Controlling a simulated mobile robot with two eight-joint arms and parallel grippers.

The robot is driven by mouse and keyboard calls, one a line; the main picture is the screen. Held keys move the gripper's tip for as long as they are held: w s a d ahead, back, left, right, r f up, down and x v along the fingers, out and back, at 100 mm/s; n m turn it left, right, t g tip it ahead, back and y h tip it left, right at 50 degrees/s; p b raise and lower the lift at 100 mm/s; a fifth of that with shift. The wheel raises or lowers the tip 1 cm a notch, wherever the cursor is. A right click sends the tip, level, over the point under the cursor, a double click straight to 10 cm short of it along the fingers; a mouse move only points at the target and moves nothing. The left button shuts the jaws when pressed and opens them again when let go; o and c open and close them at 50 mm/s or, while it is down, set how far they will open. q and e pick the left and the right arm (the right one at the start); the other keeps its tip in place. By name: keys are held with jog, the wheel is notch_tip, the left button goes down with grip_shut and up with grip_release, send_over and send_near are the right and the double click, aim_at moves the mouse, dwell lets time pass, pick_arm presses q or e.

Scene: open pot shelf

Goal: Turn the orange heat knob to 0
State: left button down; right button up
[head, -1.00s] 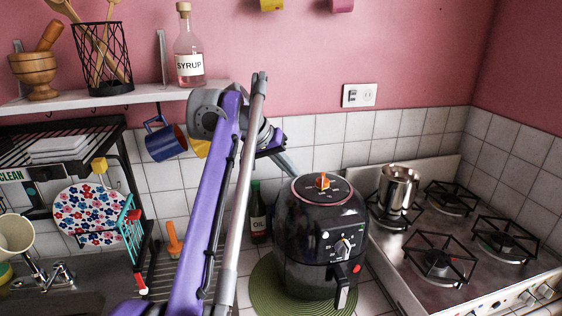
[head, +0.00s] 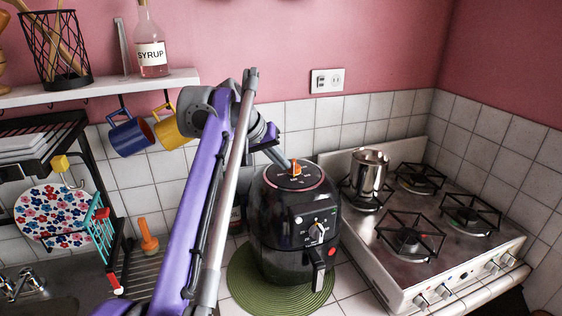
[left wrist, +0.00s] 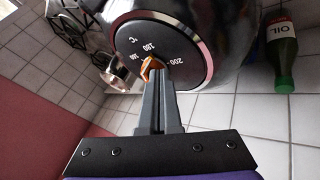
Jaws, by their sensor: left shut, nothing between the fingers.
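The orange heat knob (head: 296,168) sits on the round top of the black air fryer (head: 262,215). In the left wrist view the knob (left wrist: 148,68) shows just past my fingertips, partly covered by them. White temperature numbers and a °C mark are printed around it on the dark dial (left wrist: 190,45); 200 is legible. I see no 0 mark clearly. My left gripper (head: 288,163) is shut and empty, its tips at the knob's left side in the head view. It looks touching or nearly so in the left wrist view (left wrist: 157,70). My right gripper is not in view.
The fryer stands on a green round mat (head: 240,285). A steel stove (head: 390,265) with a pot (head: 369,172) is to the right. Blue (head: 130,135) and yellow mugs hang under the shelf at left. An oil bottle (left wrist: 281,55) stands close to the fryer.

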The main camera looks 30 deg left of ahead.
pick_arm(q)
jog(key=shift+s+d+n+y, duration=0.15)
jog(key=shift+d+n+y, duration=0.2)
jog(key=shift+n+y, duration=0.45)
